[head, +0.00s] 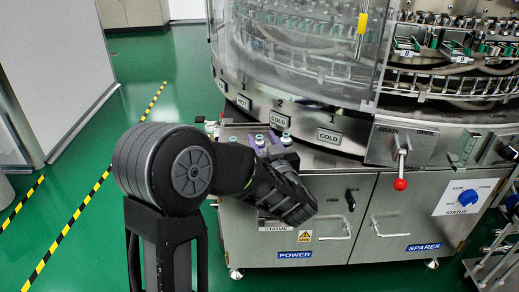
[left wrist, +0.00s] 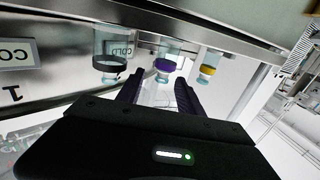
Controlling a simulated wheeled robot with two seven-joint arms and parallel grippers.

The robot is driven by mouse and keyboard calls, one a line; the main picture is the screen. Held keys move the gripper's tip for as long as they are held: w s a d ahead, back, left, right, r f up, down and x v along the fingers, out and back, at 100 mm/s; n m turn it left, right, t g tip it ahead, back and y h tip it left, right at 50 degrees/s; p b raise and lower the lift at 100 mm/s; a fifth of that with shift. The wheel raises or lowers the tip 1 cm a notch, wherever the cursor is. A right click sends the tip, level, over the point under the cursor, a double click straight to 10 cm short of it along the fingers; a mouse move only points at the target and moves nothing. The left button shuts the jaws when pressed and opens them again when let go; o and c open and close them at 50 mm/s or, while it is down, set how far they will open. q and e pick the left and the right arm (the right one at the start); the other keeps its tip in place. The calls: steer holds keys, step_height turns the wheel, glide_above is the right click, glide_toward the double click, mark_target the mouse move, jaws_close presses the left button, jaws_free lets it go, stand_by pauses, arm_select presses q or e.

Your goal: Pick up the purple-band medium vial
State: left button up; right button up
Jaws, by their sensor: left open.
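The purple-band medium vial (left wrist: 165,66) is a small clear vial with a purple ring, in the middle of a row in the left wrist view. My left gripper (left wrist: 160,92) is open, its two dark fingers pointing at this vial, one to each side of its line. The picture does not show clearly whether the vial is fully between the fingers; nothing appears gripped. In the head view my left gripper (head: 272,152) is at the washer's front ledge, close to the small vial tops, and hides much of them. My right gripper is not in view.
A larger black-band vial (left wrist: 110,66) and a yellow-band vial (left wrist: 208,70) stand close on either side. The washer's steel panel with COLD labels (head: 329,136) rises behind. A red-knobbed lever (head: 400,184) sticks out to the right. Green floor is free at left.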

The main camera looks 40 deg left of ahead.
mark_target(258, 136)
arm_select(q)
steer(key=shift+w+a+b, duration=0.2)
steer(key=shift+a+b, duration=0.15)
steer(key=b+x, duration=0.1)
steer(key=x, duration=0.2)
steer(key=shift+w+a+f+b, duration=0.1)
steer(key=shift+a+f+b, duration=0.05)
steer(key=shift+a+b, duration=0.15)
steer(key=shift+w+a, duration=0.3)
steer(key=shift+r, duration=0.2)
steer(key=shift+c, duration=0.3)
jaws_close()
